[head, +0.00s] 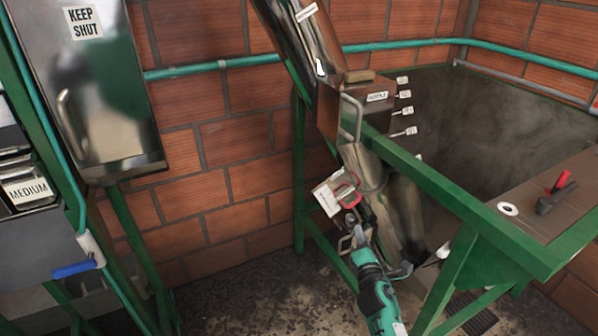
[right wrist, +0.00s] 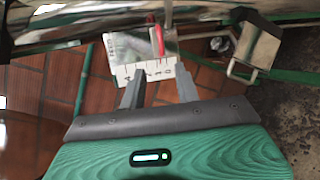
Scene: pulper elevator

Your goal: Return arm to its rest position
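My right arm comes up from the bottom of the head view, and its green gripper (head: 358,232) is near the foot of the metal chute. In the right wrist view the two grey fingers of that gripper (right wrist: 157,92) are apart, with nothing visibly held between them. I cannot tell whether the fingers touch the tag. My left gripper is not in view.
The green frame (head: 455,206) of a tank stands close on the right, with a red-handled lever (head: 557,190) on its ledge. The shiny chute (head: 308,50) rises above. A metal cabinet (head: 105,120) marked KEEP SHUT is at left. Open floor (head: 240,300) lies left of my arm.

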